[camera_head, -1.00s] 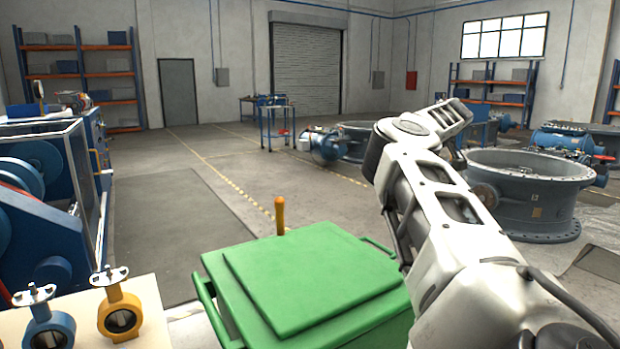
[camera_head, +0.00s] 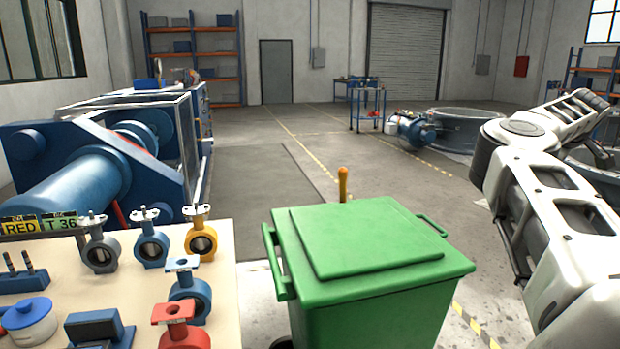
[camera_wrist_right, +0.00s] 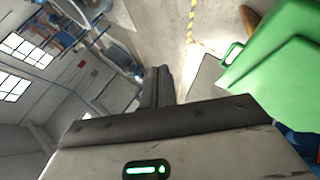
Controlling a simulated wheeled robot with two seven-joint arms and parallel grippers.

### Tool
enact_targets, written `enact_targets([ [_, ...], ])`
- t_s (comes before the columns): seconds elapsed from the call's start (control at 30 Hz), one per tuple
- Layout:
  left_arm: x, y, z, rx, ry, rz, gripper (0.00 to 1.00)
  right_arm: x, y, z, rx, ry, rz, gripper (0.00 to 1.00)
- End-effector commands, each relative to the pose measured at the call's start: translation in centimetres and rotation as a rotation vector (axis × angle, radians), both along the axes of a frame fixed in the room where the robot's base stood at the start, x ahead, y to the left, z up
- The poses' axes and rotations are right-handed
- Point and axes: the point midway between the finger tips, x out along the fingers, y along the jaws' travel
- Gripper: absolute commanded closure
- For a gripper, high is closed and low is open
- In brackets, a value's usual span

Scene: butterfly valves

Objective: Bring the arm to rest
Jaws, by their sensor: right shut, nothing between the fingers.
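My right arm (camera_head: 555,200) is raised at the right side of the head view, its white links bent upward and away. Its gripper cannot be made out clearly in the head view. In the right wrist view my right gripper (camera_wrist_right: 160,85) has its dark fingers together with nothing between them. Beyond the fingers are the concrete floor and, to the right, the green bin (camera_wrist_right: 275,70). My left gripper is in neither view.
The green lidded bin (camera_head: 365,245) stands in front of me, left of the arm. A table (camera_head: 225,270) at the left holds several small valves. A blue machine (camera_head: 80,170) stands behind it. Large valve bodies (camera_head: 470,128) lie at the back right. The middle floor is clear.

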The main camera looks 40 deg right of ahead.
Motion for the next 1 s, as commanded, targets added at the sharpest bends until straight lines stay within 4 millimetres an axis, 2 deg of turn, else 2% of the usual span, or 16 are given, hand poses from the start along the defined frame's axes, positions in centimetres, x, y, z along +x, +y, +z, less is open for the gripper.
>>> enact_targets([
  [0.13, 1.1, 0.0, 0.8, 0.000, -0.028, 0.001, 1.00, -2.8, -0.6, 0.1, -0.109, 0.263, -0.034, 1.00],
  [0.27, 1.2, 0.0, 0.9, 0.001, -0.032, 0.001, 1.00, -5.3, -0.8, 1.4, -0.227, 0.540, -0.061, 1.00],
  [0.37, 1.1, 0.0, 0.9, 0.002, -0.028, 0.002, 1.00, -6.8, -0.6, 3.5, -0.338, 0.803, -0.079, 1.00],
  [0.47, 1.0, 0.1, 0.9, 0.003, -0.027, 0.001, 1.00, -7.2, 0.5, 7.0, -0.486, 1.145, -0.091, 1.00],
  [0.57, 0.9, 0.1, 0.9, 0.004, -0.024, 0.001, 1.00, -4.8, 3.3, 11.6, -0.683, 1.587, -0.095, 1.00],
  [0.63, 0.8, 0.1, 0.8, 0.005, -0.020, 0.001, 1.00, -1.2, 6.3, 14.1, -0.831, 1.905, -0.094, 1.00],
  [0.7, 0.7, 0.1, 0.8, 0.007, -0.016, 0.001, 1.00, 2.9, 9.7, 15.3, -0.964, 2.179, -0.096, 1.00],
  [0.8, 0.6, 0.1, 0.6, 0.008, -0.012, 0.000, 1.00, 8.7, 14.6, 14.9, -1.138, 2.509, -0.105, 1.00],
  [0.9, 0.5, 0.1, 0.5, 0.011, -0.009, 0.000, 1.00, 14.0, 19.8, 12.7, -1.307, 2.789, -0.128, 1.00],
  [0.93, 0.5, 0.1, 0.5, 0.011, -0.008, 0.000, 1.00, 15.4, 21.3, 11.7, 1.330, -2.808, 0.134, 1.00],
  [1.0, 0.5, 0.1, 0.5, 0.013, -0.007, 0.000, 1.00, 18.3, 24.9, 9.0, 1.271, -2.612, 0.144, 1.00],
])
